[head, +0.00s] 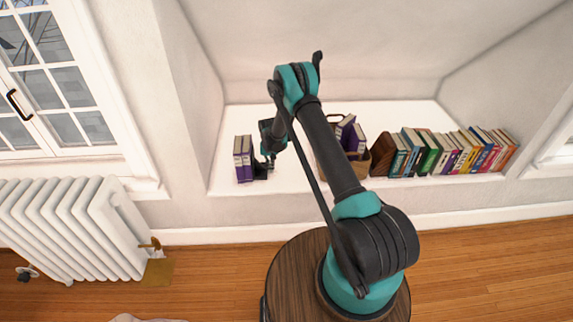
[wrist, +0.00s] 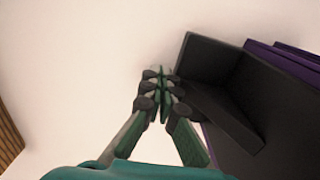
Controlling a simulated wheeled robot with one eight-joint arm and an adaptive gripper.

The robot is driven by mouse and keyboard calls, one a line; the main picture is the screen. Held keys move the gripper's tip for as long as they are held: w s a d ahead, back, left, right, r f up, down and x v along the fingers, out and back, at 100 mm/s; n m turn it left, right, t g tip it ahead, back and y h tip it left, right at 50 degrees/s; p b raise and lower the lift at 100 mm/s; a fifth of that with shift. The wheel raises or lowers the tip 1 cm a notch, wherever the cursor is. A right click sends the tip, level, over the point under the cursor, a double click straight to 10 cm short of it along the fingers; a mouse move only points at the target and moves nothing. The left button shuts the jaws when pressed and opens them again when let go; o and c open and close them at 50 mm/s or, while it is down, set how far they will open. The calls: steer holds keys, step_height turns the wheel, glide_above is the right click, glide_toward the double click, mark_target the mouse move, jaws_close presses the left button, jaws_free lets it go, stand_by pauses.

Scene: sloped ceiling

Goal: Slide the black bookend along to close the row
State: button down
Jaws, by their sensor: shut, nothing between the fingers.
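The black bookend (head: 260,171) stands on the white ledge against the right side of a short row of purple books (head: 243,159). In the wrist view the bookend (wrist: 222,85) is an L-shaped black piece at the right, with the purple books (wrist: 290,58) behind it. My gripper (head: 270,164) is low over the ledge, just right of the bookend. In the wrist view my gripper (wrist: 161,82) is shut and empty, its fingertips together beside the bookend's left edge. I cannot tell whether they touch it.
A brown basket (head: 357,166) with purple books stands at mid ledge. A brown wooden bookend (head: 383,154) and a long row of coloured books (head: 455,150) fill the right. The white ledge (head: 235,120) is bare behind the purple books and between my gripper and the basket.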

mark_target(238, 144)
steer(key=shift+a, duration=7.65)
steer(key=shift+s, duration=0.1)
steer(key=shift+d, duration=0.1)
steer(key=shift+d, duration=0.85)
step_height(238, 144, up, 10)
steer(key=shift+d, duration=0.15)
